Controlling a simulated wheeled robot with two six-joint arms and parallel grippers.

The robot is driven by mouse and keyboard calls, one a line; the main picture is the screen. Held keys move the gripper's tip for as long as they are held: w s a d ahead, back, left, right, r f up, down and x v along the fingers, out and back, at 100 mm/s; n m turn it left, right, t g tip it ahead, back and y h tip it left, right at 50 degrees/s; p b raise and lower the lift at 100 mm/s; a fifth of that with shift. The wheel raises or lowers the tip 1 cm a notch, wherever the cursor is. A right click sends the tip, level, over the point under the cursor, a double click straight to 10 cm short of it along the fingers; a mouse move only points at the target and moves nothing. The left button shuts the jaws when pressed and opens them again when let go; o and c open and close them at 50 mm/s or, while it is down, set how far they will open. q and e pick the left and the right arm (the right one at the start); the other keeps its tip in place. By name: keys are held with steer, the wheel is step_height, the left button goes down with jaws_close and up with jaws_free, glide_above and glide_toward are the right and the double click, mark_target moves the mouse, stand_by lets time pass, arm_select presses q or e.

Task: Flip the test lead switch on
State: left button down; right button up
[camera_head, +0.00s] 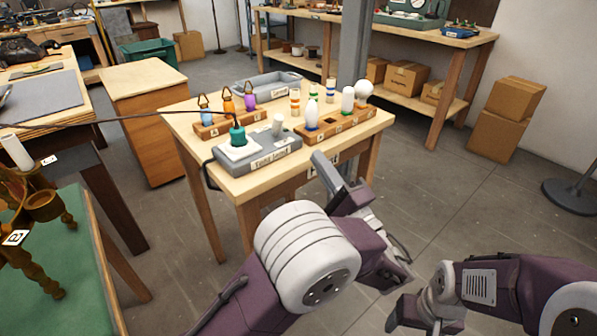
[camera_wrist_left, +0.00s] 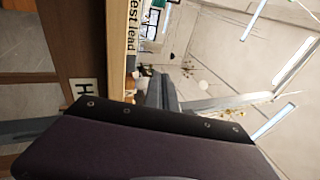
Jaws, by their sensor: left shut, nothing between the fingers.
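The grey test lead box (camera_head: 270,152) sits at the front left of the small wooden table, with its label on the front face. A teal plug (camera_head: 238,136) with a dark cord stands on its white socket plate, and a pale upright piece (camera_head: 278,124) stands at its far right. I cannot make out which part is the switch or its position. My left gripper (camera_head: 322,162) is shut and empty, just in front of the table's front edge, right of the box. The left wrist view shows part of the test lead label (camera_wrist_left: 131,28). My right gripper (camera_head: 412,316) is low at the bottom right, fingers unclear.
Wooden racks hold coloured pieces (camera_head: 250,102) and bulbs (camera_head: 364,91) behind the box. A grey tray (camera_head: 266,85) lies at the back.

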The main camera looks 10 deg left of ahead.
mark_target(277, 126)
arm_select(q)
steer(key=f, duration=0.1)
steer(key=d+f, duration=0.1)
steer(key=d+f+b, duration=0.1)
steer(key=shift+s+m+t+h, duration=0.25)
steer(key=shift+m+t+h, duration=0.15)
arm_select(e)
step_height(277, 126, down, 2)
steer(key=shift+f, duration=0.25)
arm_select(q)
steer(key=p+x, duration=0.5)
steer(key=x, duration=0.5)
steer(key=shift+w+a+r+p, duration=0.1)
steer(key=shift+a+r+p, duration=0.1)
steer(key=shift+p, duration=0.15)
steer(key=shift+a+r+p, duration=0.15)
steer(key=shift+a+p, duration=0.05)
steer(key=shift+a, duration=0.4)
steer(key=shift+a+r+p, duration=0.15)
steer(key=shift+a, duration=1.05)
arm_select(e)
step_height(277, 126, up, 7)
steer(key=shift+f, duration=0.2)
arm_select(q)
steer(key=shift+r+p, duration=0.2)
steer(key=shift+p, duration=0.15)
arm_select(e)
steer(key=shift+r, duration=0.2)
